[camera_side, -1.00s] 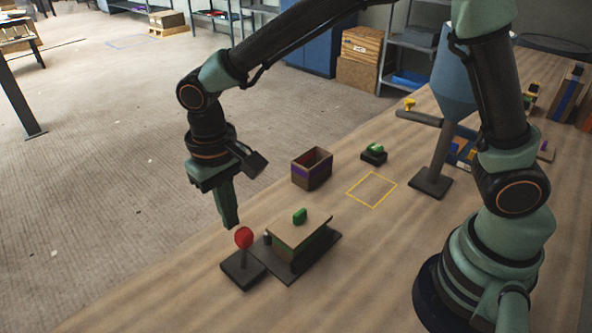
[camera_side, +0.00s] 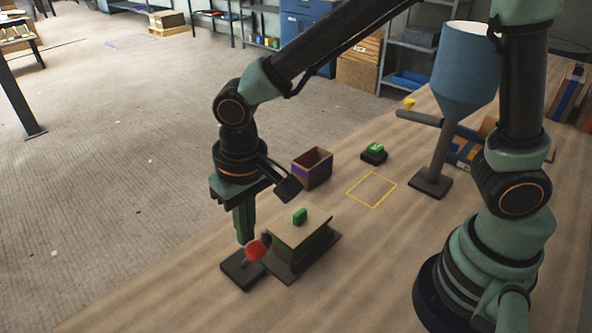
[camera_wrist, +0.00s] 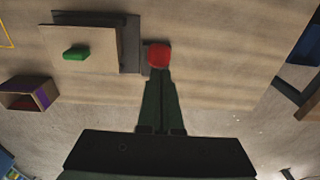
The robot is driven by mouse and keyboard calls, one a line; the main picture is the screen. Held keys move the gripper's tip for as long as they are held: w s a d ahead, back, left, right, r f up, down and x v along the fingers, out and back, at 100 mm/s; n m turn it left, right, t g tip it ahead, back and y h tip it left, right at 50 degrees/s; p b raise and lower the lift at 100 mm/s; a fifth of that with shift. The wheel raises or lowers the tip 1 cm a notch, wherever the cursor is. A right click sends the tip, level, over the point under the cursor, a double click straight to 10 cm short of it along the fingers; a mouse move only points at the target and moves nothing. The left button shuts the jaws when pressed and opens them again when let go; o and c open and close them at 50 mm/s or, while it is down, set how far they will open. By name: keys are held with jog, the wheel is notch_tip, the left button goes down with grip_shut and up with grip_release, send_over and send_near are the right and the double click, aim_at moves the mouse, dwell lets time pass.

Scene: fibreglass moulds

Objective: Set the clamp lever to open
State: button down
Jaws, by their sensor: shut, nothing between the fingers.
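The clamp lever is a short stick with a red knob (camera_side: 256,250) on a dark square base (camera_side: 241,270). It tilts to the right, toward the mould block. My gripper (camera_side: 245,240) is shut and empty, pointing down, with its green fingertips at the lever's left side, very close to or touching it. In the wrist view the red knob (camera_wrist: 159,55) shows just beyond the fingertips (camera_wrist: 160,75); the lever's stem is mostly hidden there. The mould block (camera_side: 300,236) with a tan top and a green piece (camera_side: 300,217) stands on a dark plate right of the lever.
An open box with a purple band (camera_side: 312,168) stands behind the block. A yellow outlined square (camera_side: 371,189) is empty. Behind it sits a dark pad with a green button (camera_side: 374,152). The near bench is clear.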

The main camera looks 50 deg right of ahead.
jog(key=shift+s+d+f, duration=0.1)
jog(key=shift+s+f, duration=0.05)
jog(key=shift+s, duration=0.1)
notch_tip(320, 180, up, 12)
jog(key=w, duration=0.2)
jog(key=s+d+t, duration=0.2)
jog(key=d, duration=0.9)
jog(key=s+d+t, duration=0.2)
jog(key=d+t, duration=0.1)
jog(key=d, duration=0.8)
jog(key=shift+s+r, duration=0.15)
jog(key=shift+r, duration=0.15)
